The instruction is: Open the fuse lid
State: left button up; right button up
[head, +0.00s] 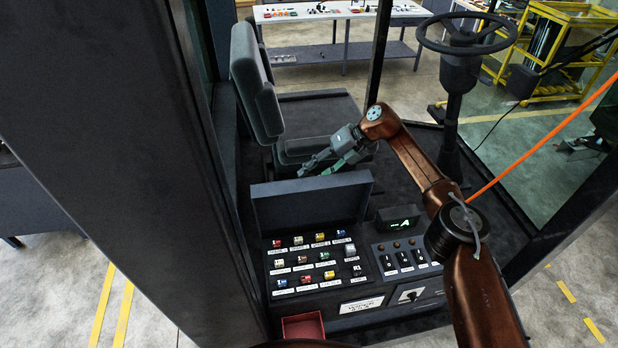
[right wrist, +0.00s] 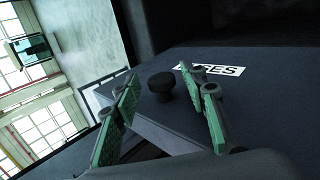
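The fuse lid (head: 311,200) is a dark flat panel standing raised at the back of the fuse box, with the fuses below it exposed. In the right wrist view its outer face (right wrist: 265,105) carries a white label, partly hidden, ending in "SES". A round black knob (right wrist: 161,84) sticks out from that face. My right gripper (head: 312,170) is behind the lid's top edge. Its green-padded fingers (right wrist: 165,95) are spread on either side of the knob in the picture, and I cannot tell any contact. My left gripper is out of view.
Several coloured fuses (head: 320,257) sit in labelled rows. Switches (head: 403,259) and a green-lit display (head: 399,222) are to their right. A red open tray (head: 302,326) is in front. The seat (head: 255,85), steering wheel (head: 464,38) and dark cab pillar (head: 110,130) bound the space.

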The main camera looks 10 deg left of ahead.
jog(key=v, duration=1)
jog(key=shift+d, duration=0.25)
